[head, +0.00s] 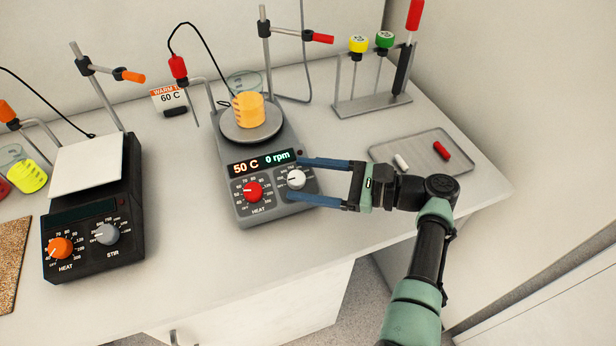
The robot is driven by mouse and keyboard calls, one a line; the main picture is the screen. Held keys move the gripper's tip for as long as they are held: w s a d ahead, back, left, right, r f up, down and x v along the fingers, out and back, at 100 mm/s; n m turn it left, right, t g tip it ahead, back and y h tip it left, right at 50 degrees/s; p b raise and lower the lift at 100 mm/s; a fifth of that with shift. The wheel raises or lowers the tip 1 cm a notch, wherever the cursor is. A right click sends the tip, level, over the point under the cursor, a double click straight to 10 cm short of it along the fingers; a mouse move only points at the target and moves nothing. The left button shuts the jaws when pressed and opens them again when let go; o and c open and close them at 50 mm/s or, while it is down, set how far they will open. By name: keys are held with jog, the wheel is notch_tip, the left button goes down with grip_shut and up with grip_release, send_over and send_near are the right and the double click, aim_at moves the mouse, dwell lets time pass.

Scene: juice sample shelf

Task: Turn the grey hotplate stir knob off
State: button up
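The grey hotplate (285,211) stands in the middle of the bench. Its display (262,162) reads 50 C and 0 rpm. Its white stir knob (296,178) is at the right of the front panel, and a red heat knob (252,191) is at the left. My gripper (295,179) reaches in from the right with its two blue fingers apart. One finger lies above the stir knob in the picture and one below it. I cannot tell whether either finger touches the knob. The direction of the knob's pointer is too small to read surely.
A beaker of orange liquid (249,110) sits on the grey hotplate's round plate. A black hotplate (95,262) with orange and grey knobs stands left. A metal tray (414,160) lies right, below a rack (372,104) at the back. Stand rods rise behind the hotplates.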

jog(key=b+v, duration=0.3)
jog(key=v, duration=1)
dwell(0.4)
